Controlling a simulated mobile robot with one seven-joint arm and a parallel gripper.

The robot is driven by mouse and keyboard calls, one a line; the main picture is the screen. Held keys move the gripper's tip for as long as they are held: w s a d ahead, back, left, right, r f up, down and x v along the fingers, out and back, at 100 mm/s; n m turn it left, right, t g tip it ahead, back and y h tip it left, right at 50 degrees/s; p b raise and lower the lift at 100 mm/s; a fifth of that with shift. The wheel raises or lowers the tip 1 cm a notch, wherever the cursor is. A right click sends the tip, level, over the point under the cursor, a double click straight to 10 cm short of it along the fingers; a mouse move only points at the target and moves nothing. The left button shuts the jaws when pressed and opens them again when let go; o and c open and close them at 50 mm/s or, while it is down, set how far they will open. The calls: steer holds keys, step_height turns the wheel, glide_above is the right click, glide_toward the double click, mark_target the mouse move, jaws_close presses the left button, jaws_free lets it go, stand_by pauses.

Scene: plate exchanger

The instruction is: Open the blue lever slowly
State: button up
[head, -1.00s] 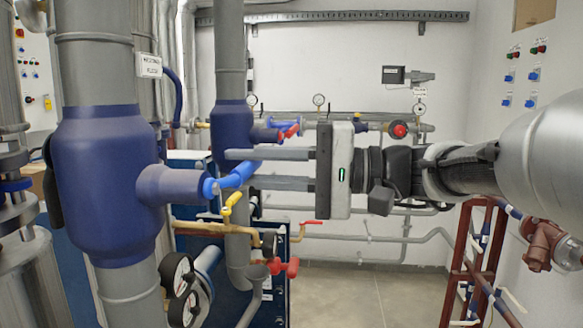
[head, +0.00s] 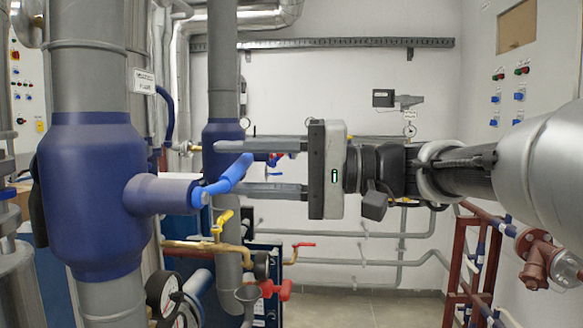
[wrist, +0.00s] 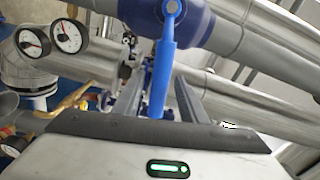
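The blue lever (head: 228,175) is fixed to the end of a dark blue valve stub (head: 162,194) and slants up to the right in the head view. My gripper (head: 217,171) reaches in from the right with its two long grey fingers apart, one above and one below the lever's free end. In the wrist view the lever (wrist: 163,68) runs down from its pivot, and its free end lies between the fingers of my gripper (wrist: 156,88). I cannot tell whether either finger touches it.
A yellow-handled valve (head: 222,222) sits just below the lever, and red handles (head: 274,288) lie lower. Pressure gauges (wrist: 68,36) show beside the pipes at upper left in the wrist view. A red pipe frame (head: 468,255) stands at right.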

steer(key=s+d, duration=0.1)
steer(key=d, duration=1.6)
steer(key=shift+s+d, duration=0.15)
